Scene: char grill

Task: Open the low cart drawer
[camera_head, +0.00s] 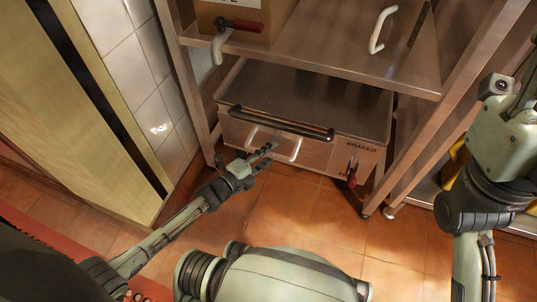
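The low cart (345,115) is a metal box with a flat top under a steel shelf. Its front drawer panel (318,152) carries a pale U-shaped handle (296,150). A dark bar (280,123) runs along the upper front edge. The drawer front looks flush with the cart, with no clear gap. My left gripper (268,150) reaches in from the lower left, with its fingertips at the handle's left part. Whether the fingers are apart or closed around the handle is too small to tell. My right arm (500,150) is at the right; its gripper is not visible.
Shelf legs flank the cart. The tiled floor (310,215) in front is clear.

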